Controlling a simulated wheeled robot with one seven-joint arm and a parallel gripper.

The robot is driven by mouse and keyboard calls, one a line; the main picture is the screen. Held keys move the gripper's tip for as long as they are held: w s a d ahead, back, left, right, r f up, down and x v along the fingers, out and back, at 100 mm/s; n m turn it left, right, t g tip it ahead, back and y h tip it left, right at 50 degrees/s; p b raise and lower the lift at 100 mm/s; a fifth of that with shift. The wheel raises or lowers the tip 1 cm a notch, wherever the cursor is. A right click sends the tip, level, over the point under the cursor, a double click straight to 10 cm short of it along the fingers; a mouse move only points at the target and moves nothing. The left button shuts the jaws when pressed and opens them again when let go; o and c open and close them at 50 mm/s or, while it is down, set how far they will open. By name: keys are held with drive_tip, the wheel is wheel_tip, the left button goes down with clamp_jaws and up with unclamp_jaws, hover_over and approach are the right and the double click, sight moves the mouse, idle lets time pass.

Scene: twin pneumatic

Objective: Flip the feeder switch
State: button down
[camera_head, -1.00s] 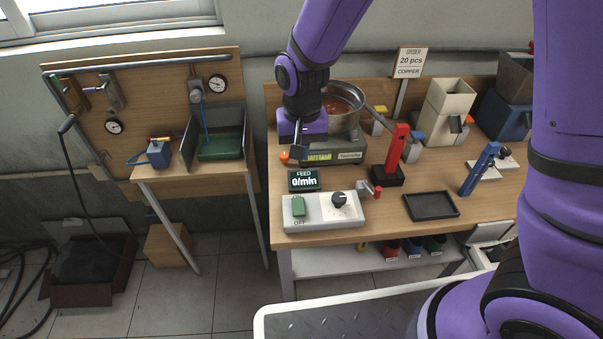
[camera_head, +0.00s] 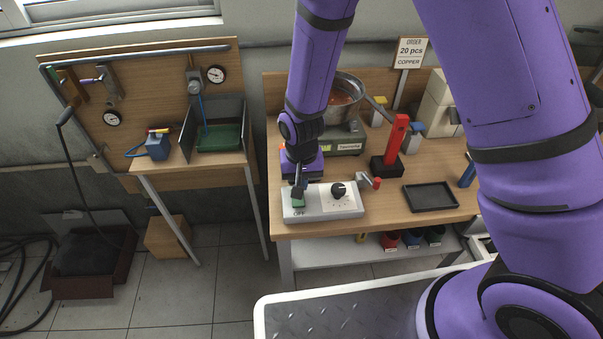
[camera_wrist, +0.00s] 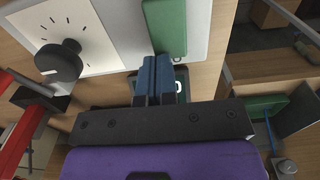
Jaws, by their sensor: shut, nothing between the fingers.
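The feeder control box (camera_head: 322,210) is a light grey box near the table's front edge. On its left is a green rocker switch (camera_head: 298,203), with "OFF" printed below it; on its right is a black knob (camera_head: 338,190). My gripper (camera_head: 298,192) is shut and empty, its fingertips at the upper part of the switch. In the wrist view the shut blue fingers (camera_wrist: 155,72) reach the near end of the green switch (camera_wrist: 165,25), and the knob (camera_wrist: 58,62) is to the left. I cannot tell whether they touch. The feed display is mostly hidden behind my gripper.
A red upright lever (camera_head: 396,142) and a black tray (camera_head: 431,197) stand right of the box. A pot (camera_head: 345,95) stands behind my gripper. The table front is clear.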

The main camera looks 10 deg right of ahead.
drive_tip(key=shift+f, duration=0.1)
idle(0.3)
drive_tip(key=shift+f, duration=0.2)
drive_tip(key=shift+r, duration=0.1)
drive_tip(key=shift+r, duration=0.75)
wheel_tip(320, 180, up, 14)
drive_tip(key=w, duration=0.2)
drive_tip(key=shift+w, duration=0.35)
